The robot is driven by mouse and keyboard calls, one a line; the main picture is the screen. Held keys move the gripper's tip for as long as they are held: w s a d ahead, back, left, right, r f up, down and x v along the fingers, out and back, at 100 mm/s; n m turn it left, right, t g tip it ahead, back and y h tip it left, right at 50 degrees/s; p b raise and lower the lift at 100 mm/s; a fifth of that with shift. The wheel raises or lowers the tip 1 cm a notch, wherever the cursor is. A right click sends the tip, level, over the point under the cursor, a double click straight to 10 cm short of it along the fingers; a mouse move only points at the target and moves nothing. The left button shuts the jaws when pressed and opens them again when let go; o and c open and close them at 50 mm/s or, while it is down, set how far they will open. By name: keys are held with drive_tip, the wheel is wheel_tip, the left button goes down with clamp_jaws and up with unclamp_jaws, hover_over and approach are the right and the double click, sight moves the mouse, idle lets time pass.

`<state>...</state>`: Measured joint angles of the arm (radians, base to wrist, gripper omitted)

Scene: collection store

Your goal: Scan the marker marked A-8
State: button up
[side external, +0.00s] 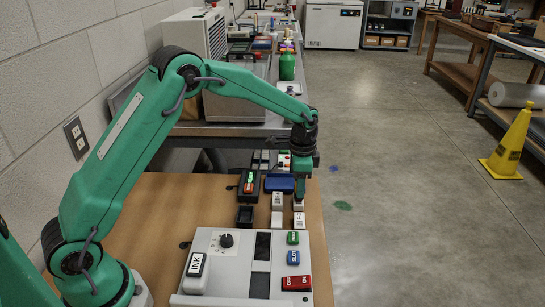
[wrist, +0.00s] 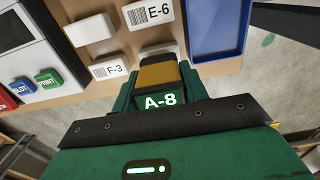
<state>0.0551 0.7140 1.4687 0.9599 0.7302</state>
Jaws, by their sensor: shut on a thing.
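My gripper (wrist: 157,88) is shut on a dark block-like thing (wrist: 158,76) with an orange face, and a dark green panel reading "A-8" shows on its near side. I cannot tell whether "A-8" is a display or a label. Just past it a white block (wrist: 160,48) is mostly hidden, its label unreadable. White barcode blocks F-3 (wrist: 107,70) and E-6 (wrist: 148,13) lie beyond and to the left. In the side view my gripper (side external: 301,199) points down over the right-hand white blocks (side external: 299,221); contact cannot be told.
A blue tray (wrist: 217,35) lies close on the right in the wrist view. A white control panel (side external: 225,272) with a knob, coloured buttons and an INK block (side external: 196,265) fills the near table. A black box (side external: 245,215) stands left of the blocks. The table's right edge is close.

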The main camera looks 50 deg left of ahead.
drive_tip(key=shift+r, duration=3.3)
